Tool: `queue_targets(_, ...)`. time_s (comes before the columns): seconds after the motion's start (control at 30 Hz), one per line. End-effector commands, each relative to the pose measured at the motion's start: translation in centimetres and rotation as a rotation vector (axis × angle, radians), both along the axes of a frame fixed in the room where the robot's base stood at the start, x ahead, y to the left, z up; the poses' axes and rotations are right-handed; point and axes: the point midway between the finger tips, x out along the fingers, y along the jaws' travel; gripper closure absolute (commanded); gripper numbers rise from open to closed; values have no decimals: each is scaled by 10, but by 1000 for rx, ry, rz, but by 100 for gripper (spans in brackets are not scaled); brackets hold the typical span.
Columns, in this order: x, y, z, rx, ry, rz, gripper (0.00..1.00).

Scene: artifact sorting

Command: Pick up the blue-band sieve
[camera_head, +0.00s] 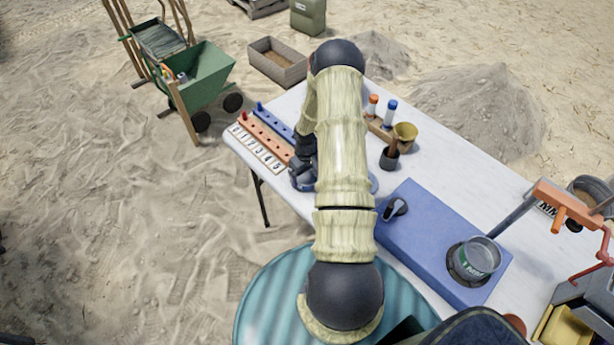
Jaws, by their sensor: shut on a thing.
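My gripper (302,168) is dark and partly hidden behind my pale arm.
A blue box (430,225) bears a round sieve with a green band (477,257) and a black knob. A numbered strip (257,148) and red and blue peg racks lie left. A green cart (205,75) stands beyond the table.

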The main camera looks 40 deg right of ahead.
Motion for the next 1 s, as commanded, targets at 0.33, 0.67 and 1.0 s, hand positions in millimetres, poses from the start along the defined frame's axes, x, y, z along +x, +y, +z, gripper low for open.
queue_targets(0.33, 1, -1, 29, -2, -3, -1, 34)
queue_targets(0.67, 1, -1, 86, -2, -3, -1, 34)
queue_targets(1.0, 0, 0, 100, 0, 1, 1, 34)
